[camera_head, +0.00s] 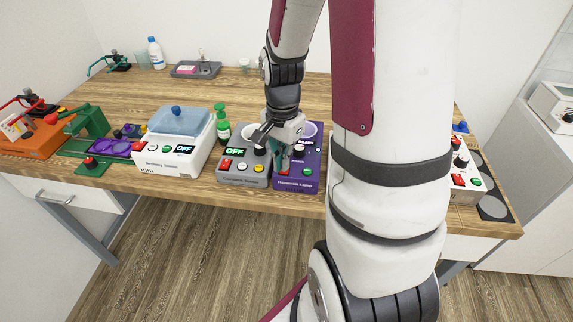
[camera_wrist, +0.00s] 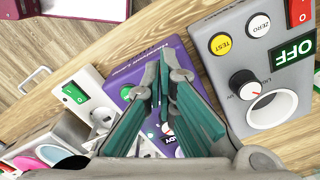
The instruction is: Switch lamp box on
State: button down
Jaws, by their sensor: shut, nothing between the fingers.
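The purple box (camera_head: 311,160), with lettering on its front that seems to end in "Lamp", stands near the table's front edge. It has a green button (camera_head: 306,171) and a small lit display (camera_head: 306,142) whose text I cannot read fully. In the wrist view the purple box (camera_wrist: 116,78) lies behind my fingers, which hide much of its panel. My gripper (camera_head: 284,168) is shut and empty, pointing down over the left part of this box. In the wrist view its fingertips (camera_wrist: 165,58) meet over the box's front part. I cannot tell whether they touch it.
A grey box (camera_head: 229,178) with an OFF display stands close left of the purple box. A white box (camera_head: 466,190) is at the right, partly behind my arm. The table's middle back is clear.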

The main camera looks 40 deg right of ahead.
jog(key=shift+r+p, duration=1.3)
jog(key=shift+r, duration=1.2)
jog(key=s+a+r+n+t, duration=0.2)
jog(key=s+a+r+n, duration=0.4)
jog(key=a+r+n, duration=0.2)
jog(key=s+a+r+n+t, duration=0.3)
jog(key=s+a+r+n, duration=0.2)
jog(key=a+r+n, duration=0.3)
jog(key=v, duration=0.4)
jog(key=shift+w, duration=0.45)
jog(key=shift+r, duration=0.15)
